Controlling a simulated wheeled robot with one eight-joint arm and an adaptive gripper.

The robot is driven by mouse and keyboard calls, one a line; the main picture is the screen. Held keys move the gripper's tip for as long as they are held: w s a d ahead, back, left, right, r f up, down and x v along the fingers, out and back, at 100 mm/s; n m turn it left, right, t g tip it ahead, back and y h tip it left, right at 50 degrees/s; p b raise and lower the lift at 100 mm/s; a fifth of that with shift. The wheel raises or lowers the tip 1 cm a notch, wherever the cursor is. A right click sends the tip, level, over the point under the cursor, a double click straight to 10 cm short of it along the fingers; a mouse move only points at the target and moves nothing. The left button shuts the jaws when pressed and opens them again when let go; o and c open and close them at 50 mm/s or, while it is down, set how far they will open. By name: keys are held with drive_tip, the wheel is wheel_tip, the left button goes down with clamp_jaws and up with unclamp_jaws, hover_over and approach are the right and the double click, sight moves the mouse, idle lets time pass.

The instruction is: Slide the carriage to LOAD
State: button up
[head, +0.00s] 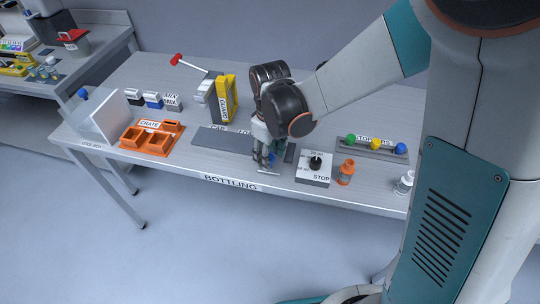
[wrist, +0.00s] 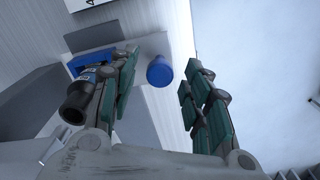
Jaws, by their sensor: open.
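My gripper (head: 266,162) is low over the front of the bottling table, at the right end of a long grey rail plate (head: 220,138) whose lettering is partly covered. In the wrist view my gripper (wrist: 165,105) is open, its two fingers apart. A blue round knob (wrist: 159,71) shows between and beyond the fingers, nearer the left one; I see no contact. It stands by a pale grey block, which may be the carriage. In the head view only a bit of blue (head: 271,157) shows beside the fingers. The carriage's outline and the LOAD mark are not clearly readable.
A STOP box with a black knob (head: 315,163) and an orange bottle (head: 346,172) stand right of my gripper. An orange crate (head: 150,138) is left. A yellow-sided hopper (head: 227,98) stands behind, with coloured stoppers (head: 376,145) at right. The table's front edge is close.

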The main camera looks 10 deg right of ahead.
clamp_jaws()
drive_tip(key=w+a, duration=0.1)
drive_tip(key=a, duration=0.2)
drive_tip(key=w+a, duration=0.1)
drive_tip(key=a, duration=0.3)
drive_tip(key=w+a, duration=0.1)
drive_tip(key=a, duration=0.2)
drive_tip(key=shift+w+a, duration=0.2)
drive_tip(key=shift+w, duration=0.2)
unclamp_jaws()
wheel_tip(320, 180, up, 12)
idle(0.4)
